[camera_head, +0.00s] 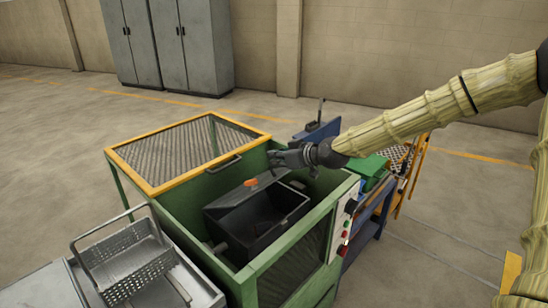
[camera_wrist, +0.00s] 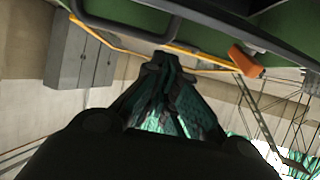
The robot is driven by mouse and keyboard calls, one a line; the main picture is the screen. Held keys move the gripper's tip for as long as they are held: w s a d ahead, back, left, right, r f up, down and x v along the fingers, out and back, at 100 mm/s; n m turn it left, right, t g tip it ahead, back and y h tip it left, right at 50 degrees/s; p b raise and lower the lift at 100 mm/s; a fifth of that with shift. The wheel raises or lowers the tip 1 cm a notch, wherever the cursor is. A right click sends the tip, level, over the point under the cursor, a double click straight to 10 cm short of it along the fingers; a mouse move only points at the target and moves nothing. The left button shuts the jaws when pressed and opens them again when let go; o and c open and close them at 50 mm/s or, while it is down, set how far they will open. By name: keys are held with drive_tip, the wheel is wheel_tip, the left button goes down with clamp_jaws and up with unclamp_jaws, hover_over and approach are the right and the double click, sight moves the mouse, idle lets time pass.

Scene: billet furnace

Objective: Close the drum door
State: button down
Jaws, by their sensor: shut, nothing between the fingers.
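The black drum (camera_head: 262,228) sits inside the green machine, with its dark opening facing up. The drum door (camera_head: 243,198) is a dark flap that appears raised along the far left side of the opening, with an orange knob (camera_head: 250,183) at its upper edge. The orange knob also shows at the upper right of the wrist view (camera_wrist: 245,62). My gripper (camera_head: 274,157) is shut and empty, above and slightly right of the knob, apart from it. In the wrist view my gripper (camera_wrist: 157,65) points towards the green machine's edge.
The green machine (camera_head: 190,218) has a yellow-framed mesh cover (camera_head: 186,150) at its back left. A wire basket (camera_head: 128,262) stands on the grey bench at front left. Grey cabinets (camera_head: 180,48) stand by the wall. Blue and green equipment (camera_head: 370,168) is at the right.

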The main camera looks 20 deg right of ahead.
drive_tip(key=s+d+f+b, duration=0.2)
drive_tip(key=s+f+b, duration=0.1)
drive_tip(key=s+f, duration=0.2)
drive_tip(key=shift+s+d+f, duration=0.15)
drive_tip(key=shift+d+f, duration=0.2)
drive_tip(key=shift+f, duration=0.9)
wheel_tip(320, 180, up, 4)
drive_tip(key=p, duration=0.2)
drive_tip(key=s+d+f+b, duration=0.1)
drive_tip(key=s+d+f, duration=0.2)
drive_tip(key=s, duration=0.5)
drive_tip(key=shift+s+d+f, duration=0.15)
drive_tip(key=shift+d+f, duration=0.05)
drive_tip(key=shift+d, duration=0.5)
